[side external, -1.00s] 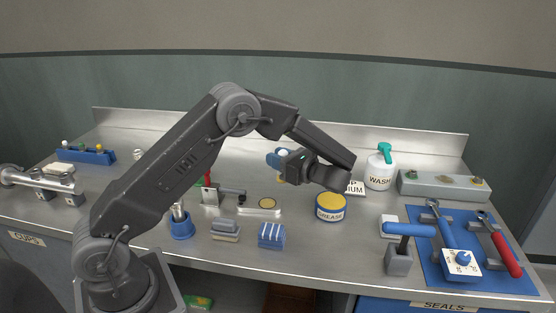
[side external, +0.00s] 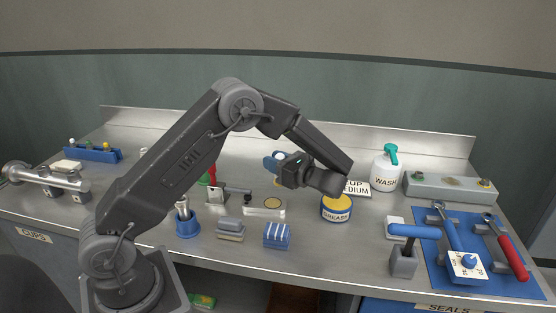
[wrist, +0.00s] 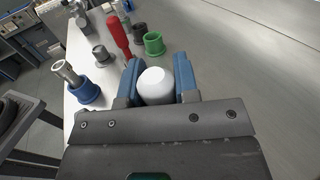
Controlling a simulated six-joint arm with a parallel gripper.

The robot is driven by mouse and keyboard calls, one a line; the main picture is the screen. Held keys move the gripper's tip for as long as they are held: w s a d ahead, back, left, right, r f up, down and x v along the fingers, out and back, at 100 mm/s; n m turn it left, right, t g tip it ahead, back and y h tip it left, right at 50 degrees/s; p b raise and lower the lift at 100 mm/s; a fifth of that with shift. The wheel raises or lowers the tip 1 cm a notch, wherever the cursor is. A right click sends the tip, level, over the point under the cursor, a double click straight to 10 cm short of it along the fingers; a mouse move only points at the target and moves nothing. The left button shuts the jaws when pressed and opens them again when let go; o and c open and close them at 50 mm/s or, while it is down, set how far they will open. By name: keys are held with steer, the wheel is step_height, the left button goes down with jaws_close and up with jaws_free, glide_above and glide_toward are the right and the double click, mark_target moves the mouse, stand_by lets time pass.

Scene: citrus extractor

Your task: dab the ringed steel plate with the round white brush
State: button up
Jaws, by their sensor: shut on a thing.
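My gripper (side external: 274,164) has blue fingers and is shut on the round white brush. In the wrist view its rounded white top (wrist: 156,86) sits between the two fingers. In the side view only a small yellowish bit of it (side external: 277,182) shows below the fingers. The ringed steel plate (side external: 256,207) lies flat on the bench under and slightly left of the gripper, with a dark-yellow ring near its right end. A gap shows between brush and plate in the side view. The plate is hidden in the wrist view.
A blue cup with steel pieces (side external: 187,228), a red-handled tool (wrist: 117,33) and a green ring (wrist: 154,43) stand left of the plate. Grey blocks (side external: 229,230) and a blue striped block (side external: 277,235) lie in front. The grease tin (side external: 337,214) is to the right.

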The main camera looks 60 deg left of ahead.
steer(key=shift+f, duration=3)
steer(key=shift+s+a+f, duration=0.35)
steer(key=shift+f, duration=0.2)
steer(key=shift+s+a, duration=0.95)
steer(key=shift+s, duration=0.2)
steer(key=shift+w+d, duration=1.2)
steer(key=shift+w, duration=0.2)
steer(key=shift+w+d+r, duration=0.1)
steer(key=shift+w+d, duration=0.05)
steer(key=shift+r, duration=3.9)
